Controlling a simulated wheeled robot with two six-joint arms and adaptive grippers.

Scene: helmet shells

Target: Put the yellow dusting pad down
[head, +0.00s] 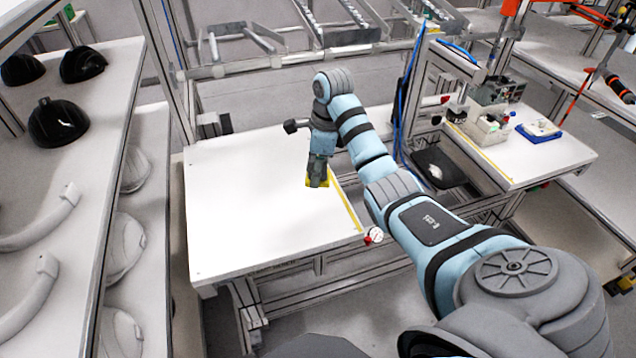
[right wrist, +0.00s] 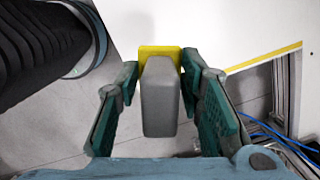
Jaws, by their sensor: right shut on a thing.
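The yellow dusting pad (head: 311,183) shows in the head view at the right edge of the white table, largely hidden by my right gripper (head: 318,180). In the right wrist view the pad is a yellow plate (right wrist: 150,52) with a grey block-shaped handle (right wrist: 158,98) on it. The two green-padded fingers of my right gripper (right wrist: 160,105) are shut on the grey handle, one on each side. I cannot tell whether the pad touches the table top. My left gripper is not in view.
The white table (head: 245,210) is bare, with a yellow line along its right edge. A red-and-white gauge (head: 374,236) sits at its front right corner. A shelf at left holds black helmets (head: 58,122) and white shells. A blue-and-white tray (head: 540,130) lies on the right bench.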

